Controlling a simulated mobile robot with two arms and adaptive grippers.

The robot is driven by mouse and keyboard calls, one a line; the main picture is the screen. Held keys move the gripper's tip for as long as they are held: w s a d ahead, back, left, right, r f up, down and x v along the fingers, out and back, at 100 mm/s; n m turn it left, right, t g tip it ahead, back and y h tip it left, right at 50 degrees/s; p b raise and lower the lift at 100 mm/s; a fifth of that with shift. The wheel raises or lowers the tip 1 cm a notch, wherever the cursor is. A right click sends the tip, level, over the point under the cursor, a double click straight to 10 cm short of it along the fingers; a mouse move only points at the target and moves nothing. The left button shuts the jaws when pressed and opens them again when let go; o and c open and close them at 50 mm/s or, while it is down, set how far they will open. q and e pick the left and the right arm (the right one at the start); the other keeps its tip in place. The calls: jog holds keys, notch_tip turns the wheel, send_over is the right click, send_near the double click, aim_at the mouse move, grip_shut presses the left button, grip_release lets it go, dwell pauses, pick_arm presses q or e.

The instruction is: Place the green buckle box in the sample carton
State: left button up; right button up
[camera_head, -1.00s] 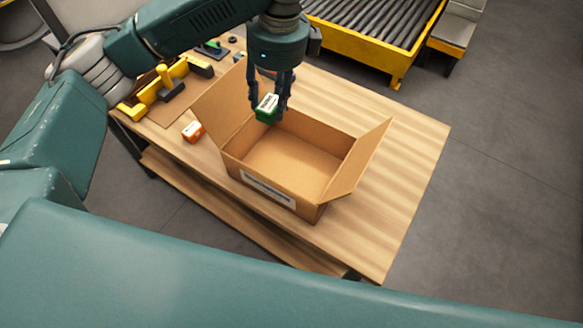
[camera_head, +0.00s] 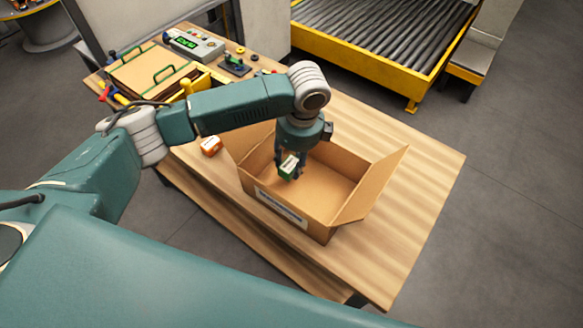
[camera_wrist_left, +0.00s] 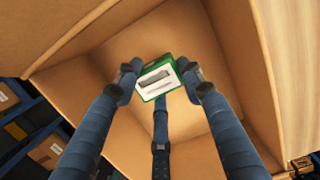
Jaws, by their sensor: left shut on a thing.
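The green buckle box (camera_head: 289,167), a small green box with a white label, is held between the fingers of my left gripper (camera_head: 290,160). It also shows in the left wrist view (camera_wrist_left: 157,77), with the left gripper's fingers (camera_wrist_left: 160,85) closed on its sides. The sample carton (camera_head: 283,206) is an open brown cardboard box with its flaps out and a white label on its front. The gripper and the green box are over the carton's opening, toward its left side. Whether the box is below the rim is hard to tell. My right gripper is not in view.
A device with a green display (camera_head: 193,44) and a wooden case with green handles (camera_head: 150,72) are at the back left. A roller conveyor (camera_head: 382,32) stands behind. The table's right side is clear.

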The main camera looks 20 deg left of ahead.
aim_at(291, 170)
pick_arm(q)
jog(key=shift+f, duration=2)
jog(key=shift+c, duration=0.2)
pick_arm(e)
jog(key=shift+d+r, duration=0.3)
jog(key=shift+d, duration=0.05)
pick_arm(q)
jog(key=o, duration=1.3)
jog(key=shift+f, duration=0.1)
jog(key=r, duration=0.4)
jog(key=d+r+b, duration=0.1)
jog(key=r, duration=0.3)
jog(key=r+b, duration=0.1)
jog(key=r, duration=0.3)
jog(key=shift+s+d+r, duration=0.1)
jog(key=shift+s+d, duration=0.15)
jog(key=shift+s, duration=0.05)
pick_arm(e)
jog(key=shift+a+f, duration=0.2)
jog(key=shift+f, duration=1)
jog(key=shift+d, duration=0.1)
